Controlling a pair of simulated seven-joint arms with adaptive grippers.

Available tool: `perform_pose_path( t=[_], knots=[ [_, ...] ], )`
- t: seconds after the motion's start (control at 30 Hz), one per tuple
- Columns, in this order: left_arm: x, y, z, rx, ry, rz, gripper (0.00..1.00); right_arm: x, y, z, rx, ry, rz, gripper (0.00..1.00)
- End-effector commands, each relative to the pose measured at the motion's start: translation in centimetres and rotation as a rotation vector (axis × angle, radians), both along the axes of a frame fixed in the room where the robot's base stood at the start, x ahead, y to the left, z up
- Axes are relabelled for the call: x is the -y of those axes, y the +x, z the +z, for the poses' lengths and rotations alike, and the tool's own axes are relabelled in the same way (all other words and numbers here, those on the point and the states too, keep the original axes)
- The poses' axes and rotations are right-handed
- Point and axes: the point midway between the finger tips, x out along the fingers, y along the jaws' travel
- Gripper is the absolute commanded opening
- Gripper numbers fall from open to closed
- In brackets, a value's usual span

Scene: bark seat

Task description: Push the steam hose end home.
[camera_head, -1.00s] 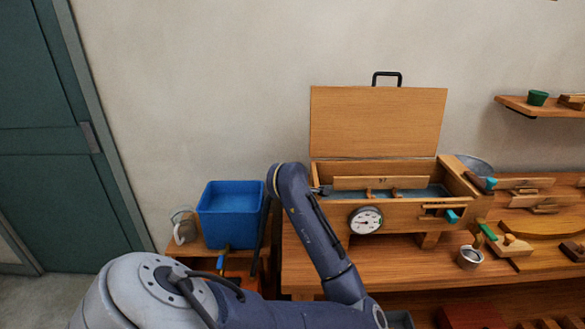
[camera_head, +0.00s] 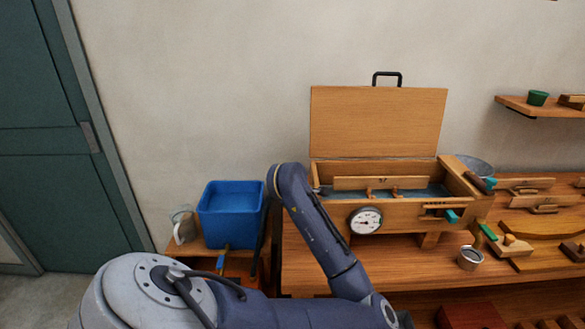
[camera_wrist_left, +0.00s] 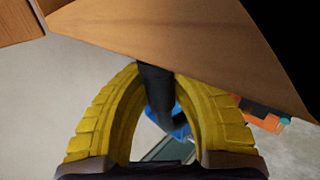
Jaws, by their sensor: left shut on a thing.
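My left gripper (camera_wrist_left: 156,72) is shut on the black steam hose (camera_wrist_left: 154,90) in the left wrist view, its yellow fingers on either side. The hose's upper end meets the edge of a wooden surface (camera_wrist_left: 160,25), apparently the steam box's end. The picture does not show how far the end is in. In the head view the wooden steam box (camera_head: 395,210) stands on the bench with its lid up. My arm hides the gripper and the box's left end there. A dark length of hose (camera_head: 258,240) hangs beside the blue tub. My right gripper is out of view.
The blue tub (camera_head: 231,215) and a glass jug (camera_head: 184,225) stand left of the bench. A round dial (camera_head: 365,221) is on the box front. A metal cup (camera_head: 470,258) and wooden pieces lie to the right. A shelf (camera_head: 540,107) hangs on the wall.

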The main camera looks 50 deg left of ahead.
Motion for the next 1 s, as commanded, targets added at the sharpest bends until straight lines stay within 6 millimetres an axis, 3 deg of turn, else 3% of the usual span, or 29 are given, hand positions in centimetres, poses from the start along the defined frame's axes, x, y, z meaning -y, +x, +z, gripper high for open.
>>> perform_pose_path(
  t=[1.0],
  knots=[
    [0.65, 0.84, 0.02, 0.001, 0.0, -0.001, 0.0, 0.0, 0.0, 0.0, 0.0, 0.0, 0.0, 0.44]
  ],
)
